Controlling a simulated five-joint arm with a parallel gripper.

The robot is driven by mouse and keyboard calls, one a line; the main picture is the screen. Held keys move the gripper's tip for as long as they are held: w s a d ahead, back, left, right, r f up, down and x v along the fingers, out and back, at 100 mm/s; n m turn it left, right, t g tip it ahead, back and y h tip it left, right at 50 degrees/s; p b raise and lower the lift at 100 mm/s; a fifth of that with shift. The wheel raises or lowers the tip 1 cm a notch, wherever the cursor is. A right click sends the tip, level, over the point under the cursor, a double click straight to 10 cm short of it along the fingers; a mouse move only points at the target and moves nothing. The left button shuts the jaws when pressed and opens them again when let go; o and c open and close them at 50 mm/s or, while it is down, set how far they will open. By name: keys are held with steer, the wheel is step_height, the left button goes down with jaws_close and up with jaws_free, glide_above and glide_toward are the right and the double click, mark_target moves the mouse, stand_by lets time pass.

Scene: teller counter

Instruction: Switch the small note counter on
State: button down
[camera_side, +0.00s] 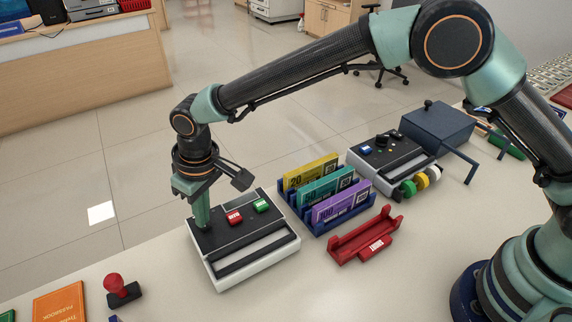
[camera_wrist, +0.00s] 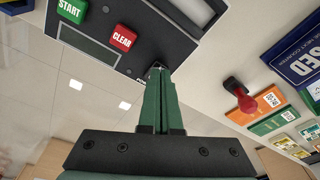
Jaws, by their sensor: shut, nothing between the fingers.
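A small black and white note counter (camera_side: 262,262) sits near the counter's edge, with a red CLEAR button (camera_side: 235,217) and a green START button (camera_side: 261,205) on its top. It also shows in the wrist view (camera_wrist: 100,65). My gripper (camera_side: 202,226) points straight down with its fingers together and empty. Its tips are at the machine's top left corner, on or just above the panel. In the wrist view, the fingertips (camera_wrist: 157,70) meet a small metallic part, mostly hidden by them; I cannot tell its position.
Right of the machine stand a blue rack (camera_side: 331,221) of note bundles, an empty red holder (camera_side: 365,240) and another black and white machine (camera_side: 385,155) with coloured rolls. A dark blue box (camera_side: 437,128) stands behind. A red-handled stamp (camera_side: 120,290) and orange booklet (camera_side: 60,303) lie front left.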

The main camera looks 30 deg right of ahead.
steer(key=shift+f, duration=0.4)
steer(key=shift+r, duration=3.55)
